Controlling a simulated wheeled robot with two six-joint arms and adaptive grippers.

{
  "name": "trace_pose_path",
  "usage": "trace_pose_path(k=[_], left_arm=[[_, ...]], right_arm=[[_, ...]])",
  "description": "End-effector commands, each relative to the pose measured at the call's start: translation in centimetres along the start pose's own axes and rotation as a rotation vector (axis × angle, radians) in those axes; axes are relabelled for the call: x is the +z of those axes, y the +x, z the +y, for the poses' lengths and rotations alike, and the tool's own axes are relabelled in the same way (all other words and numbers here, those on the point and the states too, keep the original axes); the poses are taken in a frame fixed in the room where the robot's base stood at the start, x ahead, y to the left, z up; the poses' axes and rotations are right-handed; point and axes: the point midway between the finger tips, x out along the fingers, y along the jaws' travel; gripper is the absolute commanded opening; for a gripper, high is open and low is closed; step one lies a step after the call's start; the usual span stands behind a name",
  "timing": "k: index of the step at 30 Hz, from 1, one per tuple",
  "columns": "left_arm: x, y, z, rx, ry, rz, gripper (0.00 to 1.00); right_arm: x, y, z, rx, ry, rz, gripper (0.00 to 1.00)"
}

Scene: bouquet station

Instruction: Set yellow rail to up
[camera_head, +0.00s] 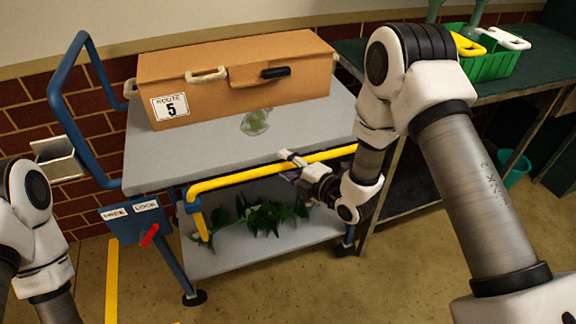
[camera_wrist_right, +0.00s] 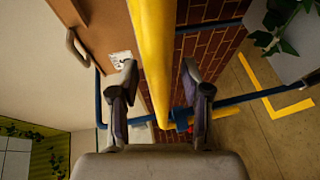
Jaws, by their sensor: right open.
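The yellow rail (camera_head: 262,172) runs along the front of the grey cart (camera_head: 200,160), just below its top deck edge. Its left end bends down beside the blue corner post. My right gripper (camera_head: 291,167) is at the rail's middle-right part. In the right wrist view, my right gripper (camera_wrist_right: 160,88) is open, with one finger on each side of the yellow rail (camera_wrist_right: 152,50). The rail passes between the fingers, with gaps visible on both sides. My left arm shows at the left edge, but its gripper is out of view.
A brown case (camera_head: 235,75) and a clear wrapped item (camera_head: 255,121) are on the deck. Green foliage (camera_head: 265,215) lies on the lower shelf. A red lever (camera_head: 149,235) sits under FREE and LOCK labels. A dark bench with a green crate (camera_head: 490,62) stands at right.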

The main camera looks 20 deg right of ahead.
Motion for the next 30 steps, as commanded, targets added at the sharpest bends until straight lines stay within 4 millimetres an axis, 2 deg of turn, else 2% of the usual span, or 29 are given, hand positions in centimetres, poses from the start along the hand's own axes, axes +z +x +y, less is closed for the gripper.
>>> trace_pose_path(k=[2, 3, 6, 14, 17, 24, 27, 30], left_arm=[[0.0, 0.0, 0.0, 0.0, 0.0, 0.0, 0.52], [0.0, 0.0, 0.0, 0.0, 0.0, 0.0, 0.52], [0.0, 0.0, 0.0, 0.0, 0.0, 0.0, 0.52], [0.0, -0.5, 0.0, 0.0, 0.0, 0.0, 0.52], [0.0, -1.7, 0.0, 0.0, 0.0, 0.0, 0.52], [0.0, -6.0, 0.0, 0.0, 0.0, 0.0, 0.52], [0.0, -7.1, 0.1, 0.0, 0.0, 0.0, 0.52], [0.0, -7.6, 0.1, 0.0, 0.0, 0.0, 0.52]], right_arm=[[0.0, 0.0, 0.0, 0.0, 0.0, 0.0, 0.47], [0.0, 0.0, 0.0, -0.001, 0.0, 0.0, 0.33], [0.0, 0.0, 0.0, -0.001, 0.0, 0.0, 0.0], [0.0, -0.2, 0.6, 0.0, 0.0, 0.0, 0.0], [-0.2, -0.5, 2.5, 0.002, 0.0, 0.0, 0.0], [-0.7, -1.7, 9.7, 0.007, -0.001, -0.001, 0.0], [-0.8, -2.1, 11.9, 0.007, -0.002, -0.001, 0.0], [-0.9, -2.4, 13.1, 0.005, -0.001, -0.001, 0.0]])
